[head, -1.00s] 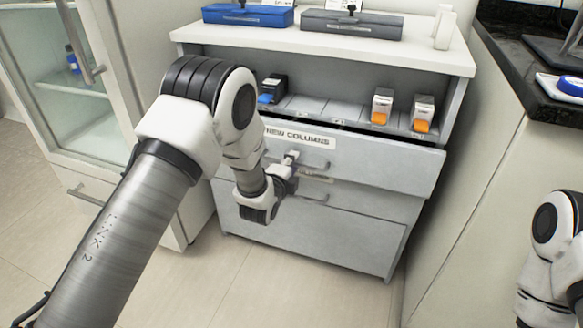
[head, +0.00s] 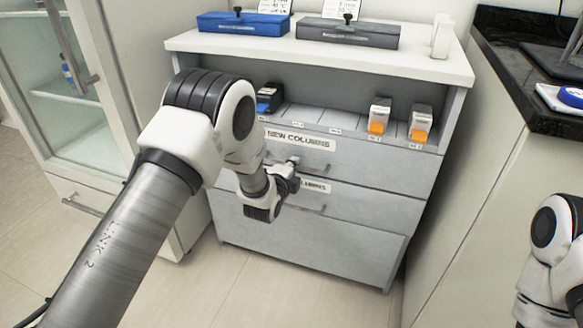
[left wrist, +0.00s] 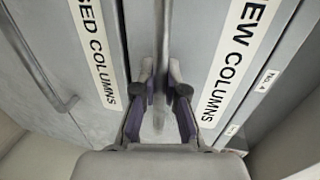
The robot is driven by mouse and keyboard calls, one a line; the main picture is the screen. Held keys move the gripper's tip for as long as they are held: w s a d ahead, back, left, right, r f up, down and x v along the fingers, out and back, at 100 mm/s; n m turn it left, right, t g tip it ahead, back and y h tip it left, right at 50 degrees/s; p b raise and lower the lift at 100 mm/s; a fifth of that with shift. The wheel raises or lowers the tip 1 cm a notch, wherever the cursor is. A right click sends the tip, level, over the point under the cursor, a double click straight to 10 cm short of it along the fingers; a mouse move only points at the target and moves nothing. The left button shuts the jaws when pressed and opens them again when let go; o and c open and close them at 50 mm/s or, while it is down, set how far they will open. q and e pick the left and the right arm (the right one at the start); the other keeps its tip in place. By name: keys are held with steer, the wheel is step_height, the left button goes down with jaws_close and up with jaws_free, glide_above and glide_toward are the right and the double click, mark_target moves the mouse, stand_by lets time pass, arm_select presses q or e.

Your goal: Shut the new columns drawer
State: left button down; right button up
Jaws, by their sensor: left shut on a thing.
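The new columns drawer (head: 375,168) is the upper drawer of the grey cabinet. Its label (head: 300,140) reads "NEW COLUMNS", and it also shows in the left wrist view (left wrist: 236,58). Its front looks about level with the drawer below; any small gap is hard to tell. My left gripper (head: 294,168) is at this drawer's handle (head: 317,172). In the left wrist view the fingers (left wrist: 160,90) are shut on the handle, which shows between them. My right arm shows at the right edge, but its gripper is out of frame.
The used columns drawer (head: 375,208) is below, with its own handle (head: 310,208), and looks shut. The open shelf above holds a black and blue box (head: 268,97) and two orange and white boxes (head: 378,117) (head: 421,122). A dark counter (head: 510,75) stands at right.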

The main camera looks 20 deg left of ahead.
arm_select(q)
steer(key=shift+r, duration=0.1)
steer(key=c, duration=1.2)
jaws_free()
steer(key=shift+w, duration=0.15)
steer(key=v, duration=1.2)
